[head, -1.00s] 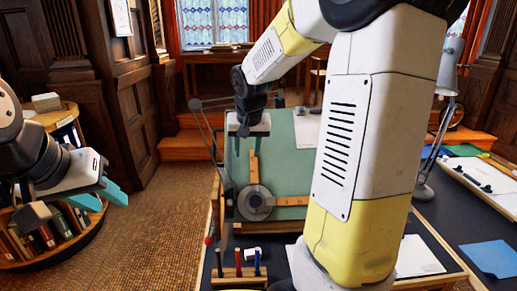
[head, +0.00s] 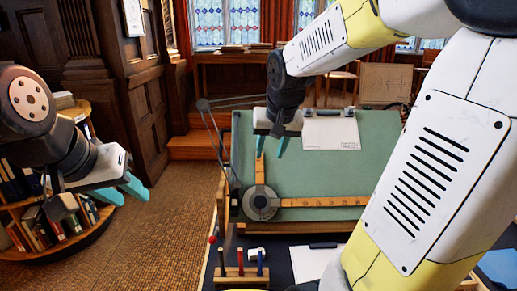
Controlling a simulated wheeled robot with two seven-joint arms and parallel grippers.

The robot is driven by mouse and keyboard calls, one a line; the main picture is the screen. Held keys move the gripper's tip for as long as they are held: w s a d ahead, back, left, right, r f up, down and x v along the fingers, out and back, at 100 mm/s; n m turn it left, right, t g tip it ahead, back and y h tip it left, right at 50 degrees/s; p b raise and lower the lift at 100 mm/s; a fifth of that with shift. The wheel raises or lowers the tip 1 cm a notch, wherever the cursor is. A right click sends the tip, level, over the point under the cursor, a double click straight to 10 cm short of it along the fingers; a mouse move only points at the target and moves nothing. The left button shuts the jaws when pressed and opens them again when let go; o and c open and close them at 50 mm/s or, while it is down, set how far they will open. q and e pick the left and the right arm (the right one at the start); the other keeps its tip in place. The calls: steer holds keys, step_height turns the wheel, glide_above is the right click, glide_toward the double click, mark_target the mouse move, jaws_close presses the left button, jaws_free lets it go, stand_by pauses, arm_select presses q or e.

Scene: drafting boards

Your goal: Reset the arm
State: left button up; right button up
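The drafting machine's round head (head: 260,204) sits at the lower left of the tilted green board (head: 320,178). One wooden rule (head: 320,202) runs right from it and another (head: 261,172) runs up. Its linkage arm (head: 213,135) stands along the board's left side. My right gripper (head: 270,147) is open and empty, fingers pointing down before the board's upper left; its left finger overlaps the upright rule's top in the picture, and I cannot tell whether they touch. My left gripper (head: 122,190) is open and empty at the left, away from the board.
A peg rack with pens (head: 240,275) stands in front of the board. A white sheet (head: 331,133) is on the board's upper part. A round bookshelf (head: 70,240) is at left. My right arm hides much of the right side.

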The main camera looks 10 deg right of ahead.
steer(key=s+a+r+n+t+y, duration=0.1)
steer(key=s+a+r+n, duration=0.1)
steer(key=s, duration=1.3)
steer(key=shift+s+a+y, duration=0.25)
steer(key=shift+a+y, duration=0.15)
steer(key=shift+a, duration=0.1)
